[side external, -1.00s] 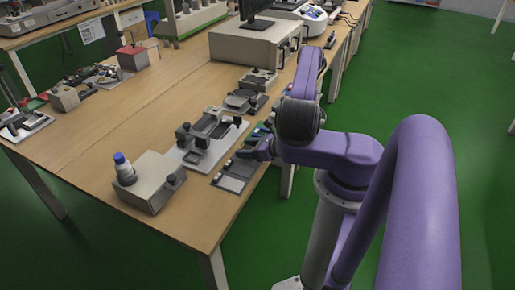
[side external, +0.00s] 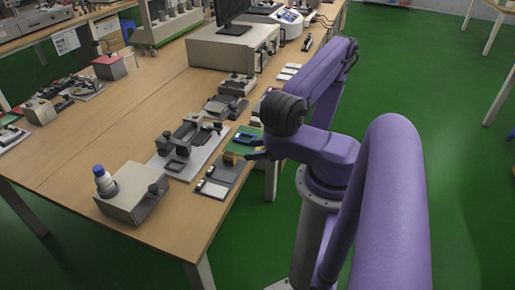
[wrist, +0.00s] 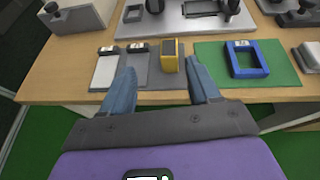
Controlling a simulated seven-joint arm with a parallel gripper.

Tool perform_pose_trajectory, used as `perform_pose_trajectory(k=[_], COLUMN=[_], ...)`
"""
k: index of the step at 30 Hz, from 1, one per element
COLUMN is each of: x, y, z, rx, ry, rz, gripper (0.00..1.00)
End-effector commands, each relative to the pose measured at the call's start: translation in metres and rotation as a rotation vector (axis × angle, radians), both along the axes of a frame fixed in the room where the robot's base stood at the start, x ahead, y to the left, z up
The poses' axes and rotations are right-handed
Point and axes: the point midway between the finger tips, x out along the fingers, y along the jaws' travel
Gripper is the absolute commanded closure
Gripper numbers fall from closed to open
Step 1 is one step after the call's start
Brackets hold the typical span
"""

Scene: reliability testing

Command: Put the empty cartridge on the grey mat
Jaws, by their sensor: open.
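A grey mat (wrist: 152,72) lies near the table's front edge; it also shows in the side view (side external: 232,174). A yellow block-like piece with a dark top face (wrist: 170,62) stands upright on its right part. A hollow blue frame (wrist: 234,68) with a white label lies on a green mat (wrist: 279,76) to the right. The frames do not settle which piece is the empty cartridge; the blue one looks open in the middle. My gripper (wrist: 164,88) is open, its two blue fingers apart at the table's front edge, with nothing visible between their tips; the yellow piece is beyond them.
A pale panel (wrist: 105,72) and small dark label-bearing parts lie on the left of the grey mat. Behind stands a pale plate with a dark fixture (side external: 184,146). A grey box with a blue-capped bottle (side external: 104,184) stands at the near left. Bare wood lies left of the fixtures.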

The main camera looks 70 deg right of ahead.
Motion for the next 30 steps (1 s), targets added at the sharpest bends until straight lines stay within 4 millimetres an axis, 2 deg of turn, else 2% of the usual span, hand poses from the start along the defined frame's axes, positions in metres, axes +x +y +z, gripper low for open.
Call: perform_pose_trajectory(k=[6, 15, 23, 30], x=[0.028, 0.055, 0.064, 0.059], y=[0.015, 0.05, 0.087, 0.12], z=[0.024, 0.056, 0.08, 0.101], rx=[-0.087, -0.21, -0.325, -0.447], ry=[-0.003, -0.02, -0.045, -0.082], rz=[0.334, 0.81, 1.222, 1.594], gripper=[0.39, 0.39, 0.39, 0.39])
